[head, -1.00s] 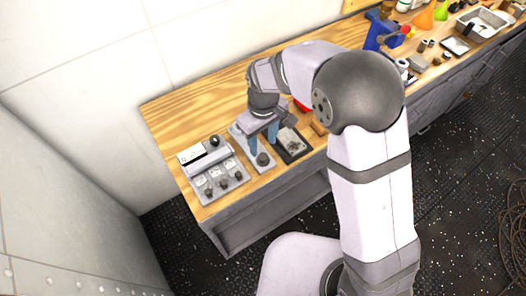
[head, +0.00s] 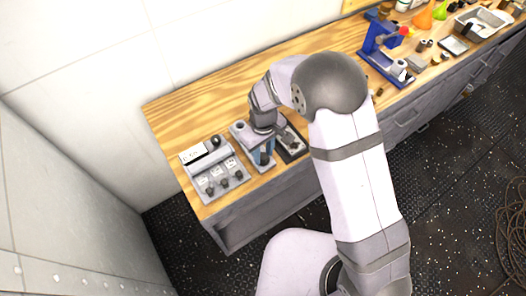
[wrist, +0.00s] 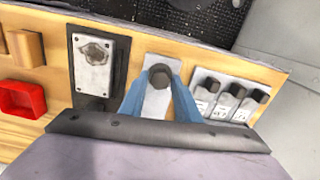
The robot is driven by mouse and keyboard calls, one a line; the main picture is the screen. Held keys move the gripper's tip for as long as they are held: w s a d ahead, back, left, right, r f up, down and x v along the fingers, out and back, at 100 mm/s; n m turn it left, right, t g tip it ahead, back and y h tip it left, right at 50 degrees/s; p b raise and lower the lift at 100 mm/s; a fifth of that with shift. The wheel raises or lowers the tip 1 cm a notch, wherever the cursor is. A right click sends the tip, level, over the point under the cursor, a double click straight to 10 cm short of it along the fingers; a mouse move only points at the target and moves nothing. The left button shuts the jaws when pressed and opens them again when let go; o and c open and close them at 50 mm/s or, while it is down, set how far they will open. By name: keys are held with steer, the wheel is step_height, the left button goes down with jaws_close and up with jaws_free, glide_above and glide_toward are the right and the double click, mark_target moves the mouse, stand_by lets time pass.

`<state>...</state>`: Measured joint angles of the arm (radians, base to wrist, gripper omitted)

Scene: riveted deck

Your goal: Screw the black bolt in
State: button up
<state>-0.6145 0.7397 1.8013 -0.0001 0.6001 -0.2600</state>
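The black bolt (wrist: 160,77) has a dark faceted head and stands on a narrow light grey plate (wrist: 155,104) in the wrist view. My gripper (wrist: 160,72) has two blue fingers, one on each side of the bolt head, with their tips close to it. I cannot tell whether they touch it. In the head view my gripper (head: 263,157) is low over the front end of the plate (head: 238,129), and the bolt shows only as a dark patch between the fingers. The bolt's shank and the hole under it are hidden.
A grey panel with several black knobs (head: 216,172) lies left of the plate. A dark tray with a metal piece (wrist: 93,65) lies on the other side. A red bin (wrist: 21,99) and wooden blocks (wrist: 25,47) are beyond it. A blue tool stand (head: 381,40) is farther right.

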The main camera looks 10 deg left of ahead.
steer(key=c, duration=0.6)
steer(key=shift+o, duration=0.2)
